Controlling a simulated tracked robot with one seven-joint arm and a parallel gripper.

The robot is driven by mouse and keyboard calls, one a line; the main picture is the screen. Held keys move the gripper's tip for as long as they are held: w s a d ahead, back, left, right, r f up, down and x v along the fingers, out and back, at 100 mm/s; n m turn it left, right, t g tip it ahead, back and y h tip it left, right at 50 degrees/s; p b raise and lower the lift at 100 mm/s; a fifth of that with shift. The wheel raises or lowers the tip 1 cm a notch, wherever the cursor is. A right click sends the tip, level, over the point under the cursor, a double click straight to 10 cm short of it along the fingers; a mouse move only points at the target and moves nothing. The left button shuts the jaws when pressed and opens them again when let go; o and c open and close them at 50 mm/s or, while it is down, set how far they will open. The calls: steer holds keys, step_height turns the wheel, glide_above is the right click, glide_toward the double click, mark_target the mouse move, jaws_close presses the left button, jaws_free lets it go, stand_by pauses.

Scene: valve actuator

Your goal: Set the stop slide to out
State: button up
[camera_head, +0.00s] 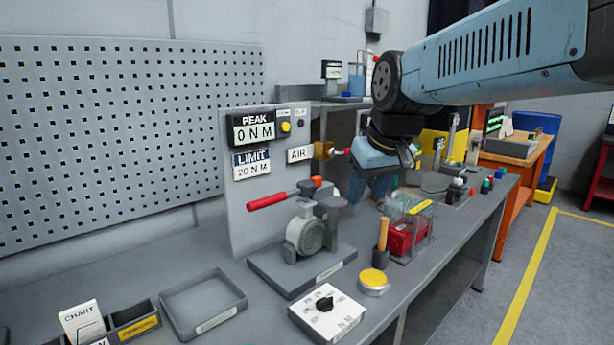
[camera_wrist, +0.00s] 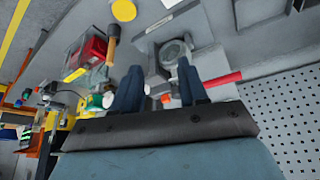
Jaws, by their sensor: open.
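The grey valve actuator (camera_head: 305,235) stands on a dark base plate (camera_head: 285,280) on the bench. Its red lever handle (camera_head: 267,201) points left, and a small orange-red piece (camera_head: 317,181) sits at its top. I cannot tell for sure which part is the stop slide or where it is set. My gripper (camera_head: 372,188) hangs to the right of the actuator, above the bench, apart from it. In the wrist view my gripper (camera_wrist: 158,84) is open and empty. The round actuator body (camera_wrist: 174,52), orange piece (camera_wrist: 167,98) and red handle (camera_wrist: 222,79) show there.
A panel with AIR label (camera_head: 299,154) and torque readouts stands behind the actuator. A clear box with a red item (camera_head: 407,237), a wooden-handled tool (camera_head: 382,236), a yellow-lidded tin (camera_head: 374,281) and a dial box (camera_head: 327,310) stand near. An empty grey tray (camera_head: 203,303) lies left.

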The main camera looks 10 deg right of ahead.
steer(key=w+r+n, duration=0.2)
steer(key=w+r, duration=0.2)
steer(key=w, duration=1)
steer(key=n+g+y, duration=0.1)
steer(key=n+y, duration=0.1)
steer(key=n, duration=0.1)
glide_toward(317, 177)
steer(key=x, duration=0.9)
jaws_close()
